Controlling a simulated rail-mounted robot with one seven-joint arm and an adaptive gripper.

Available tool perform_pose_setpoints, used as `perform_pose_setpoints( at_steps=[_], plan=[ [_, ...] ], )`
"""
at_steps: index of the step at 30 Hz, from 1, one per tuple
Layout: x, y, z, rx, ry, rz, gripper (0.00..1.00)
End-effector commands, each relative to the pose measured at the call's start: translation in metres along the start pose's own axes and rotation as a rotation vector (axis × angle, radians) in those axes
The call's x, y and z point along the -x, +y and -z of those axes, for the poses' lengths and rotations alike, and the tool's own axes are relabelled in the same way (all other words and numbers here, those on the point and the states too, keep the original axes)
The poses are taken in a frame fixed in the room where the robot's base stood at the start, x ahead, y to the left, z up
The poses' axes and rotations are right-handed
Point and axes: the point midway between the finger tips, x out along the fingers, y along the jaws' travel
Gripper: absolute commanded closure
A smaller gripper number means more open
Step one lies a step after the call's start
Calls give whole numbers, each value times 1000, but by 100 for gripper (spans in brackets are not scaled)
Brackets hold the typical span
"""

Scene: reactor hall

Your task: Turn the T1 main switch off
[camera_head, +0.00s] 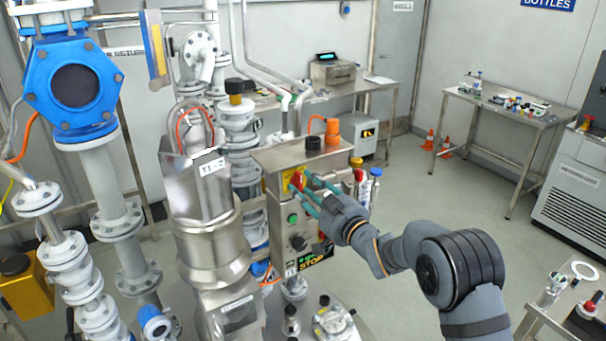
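The T1 main switch (297,179) is a red rotary knob on a yellow plate. It sits at the upper part of the grey control box (283,230) in the middle of the camera_head view. My gripper (299,179) reaches it from the right with two teal fingers spread apart, one above and one below the red knob. The fingertips are at the knob; whether they touch it is too small to tell. The fingers partly hide the knob, so its exact handle angle is unclear.
The box front also has a green button (293,218), a black knob (299,243) and a lit STOP display (311,259).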

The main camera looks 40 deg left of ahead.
Motion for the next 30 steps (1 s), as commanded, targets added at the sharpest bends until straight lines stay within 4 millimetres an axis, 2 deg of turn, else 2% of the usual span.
perform_pose_setpoints(
  at_steps=[6,16,30],
  plan=[
    [-17,2,1,-1,0,-3,64],
    [-19,1,0,0,1,-2,64],
    [-19,2,0,0,1,-2,91]
  ],
)
